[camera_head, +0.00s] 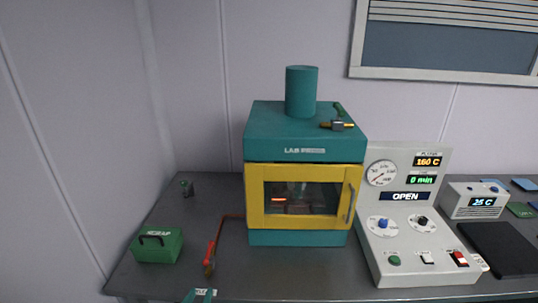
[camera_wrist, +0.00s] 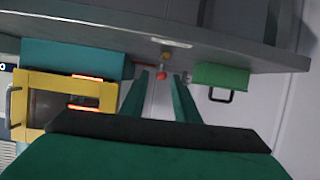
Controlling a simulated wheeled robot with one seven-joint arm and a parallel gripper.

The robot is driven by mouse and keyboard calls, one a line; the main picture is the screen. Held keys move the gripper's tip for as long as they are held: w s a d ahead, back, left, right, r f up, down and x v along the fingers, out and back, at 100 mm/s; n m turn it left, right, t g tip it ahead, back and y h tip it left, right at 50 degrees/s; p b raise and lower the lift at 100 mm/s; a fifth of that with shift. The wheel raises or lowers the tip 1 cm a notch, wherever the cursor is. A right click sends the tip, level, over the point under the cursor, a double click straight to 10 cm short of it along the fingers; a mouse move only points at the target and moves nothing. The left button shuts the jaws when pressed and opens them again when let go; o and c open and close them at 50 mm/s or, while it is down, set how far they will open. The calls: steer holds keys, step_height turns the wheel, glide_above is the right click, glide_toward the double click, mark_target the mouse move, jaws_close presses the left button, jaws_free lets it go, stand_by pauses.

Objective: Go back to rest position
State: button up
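My gripper (camera_wrist: 162,78) shows in the wrist view as two teal fingers held apart, with nothing seen between them. Its fingertips appear at the bottom edge of the head view (camera_head: 199,295), in front of the table's front edge. The teal lab press (camera_head: 262,130) stands on the table with its yellow-framed door (camera_head: 256,202) shut. An orange glow shows behind the door window. My gripper is apart from the press, which lies to the left in the wrist view (camera_wrist: 60,60).
The grey table (camera_head: 190,225) holds a green scrap box (camera_head: 158,246) at left. A red-handled valve (camera_head: 210,256) on a pipe stands near the front edge. A control panel (camera_head: 408,165) reads 160 C, 0 min and OPEN. A small 25 C unit (camera_head: 474,201) is at right.

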steer(key=s+d+f+n+y, duration=0.1)
steer(key=s+d+f+n, duration=0.1)
steer(key=s+d+f, duration=0.95)
steer(key=s+d+r+m+t, duration=0.1)
steer(key=s+d+r, duration=0.1)
steer(key=s, duration=0.9)
steer(key=s+d+r+m+h, duration=0.1)
steer(key=s+d, duration=0.4)
steer(key=s, duration=0.7)
steer(key=shift+r+t, duration=0.4)
steer(key=shift+r, duration=0.05)
